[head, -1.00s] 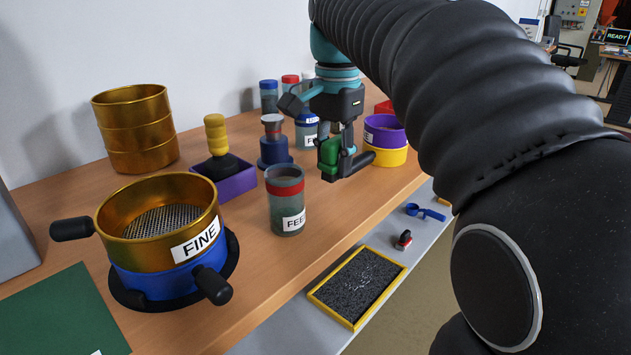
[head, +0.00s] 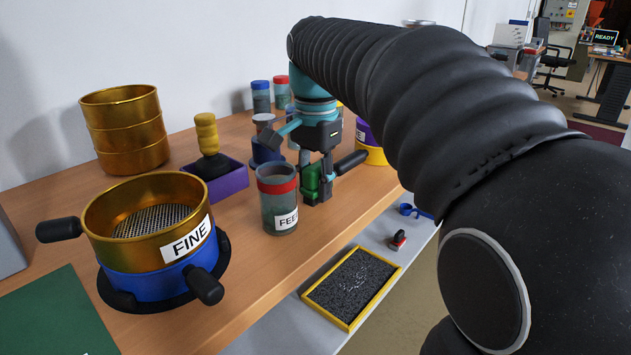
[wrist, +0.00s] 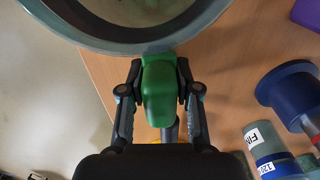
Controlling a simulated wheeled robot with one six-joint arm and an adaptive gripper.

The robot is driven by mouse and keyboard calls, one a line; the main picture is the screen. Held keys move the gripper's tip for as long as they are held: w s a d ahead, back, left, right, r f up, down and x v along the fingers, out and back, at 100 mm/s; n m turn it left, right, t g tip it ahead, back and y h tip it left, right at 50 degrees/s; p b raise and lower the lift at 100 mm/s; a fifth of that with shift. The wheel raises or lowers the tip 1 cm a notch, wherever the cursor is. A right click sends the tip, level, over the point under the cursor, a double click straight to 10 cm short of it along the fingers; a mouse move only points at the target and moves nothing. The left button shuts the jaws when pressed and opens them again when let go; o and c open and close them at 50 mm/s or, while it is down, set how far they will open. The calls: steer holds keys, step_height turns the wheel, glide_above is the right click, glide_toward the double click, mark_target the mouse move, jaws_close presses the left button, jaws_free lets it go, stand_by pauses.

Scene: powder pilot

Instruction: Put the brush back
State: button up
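A yellow-handled tool with a black base (head: 207,135), which looks like a brush, stands upright in a purple tray (head: 232,182) on the bench. My gripper (head: 315,190) is low over the bench, right of the FEED jar (head: 279,210). It is shut on a green piece (wrist: 160,90), with a finger on each side; I cannot tell whether this is part of a brush. In the wrist view the green piece meets or overlaps the rim of a large round vessel (wrist: 190,32), apparently the FEED jar. Its lower end is hidden.
The FINE sieve (head: 150,230) with black handles stands at front left, a brass stack (head: 125,130) behind it. A blue stand (wrist: 285,90) and labelled jars (wrist: 262,145) are close by. A yellow-framed tray (head: 352,288) and red stamp (head: 398,240) lie on the lower shelf.

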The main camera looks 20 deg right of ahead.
mark_target(316, 166)
steer(key=o, duration=0.4)
step_height(316, 166, up, 12)
steer(key=p, duration=0.2)
steer(key=shift+r+p, duration=0.15)
steer(key=shift+p, duration=0.2)
steer(key=shift+s, duration=0.1)
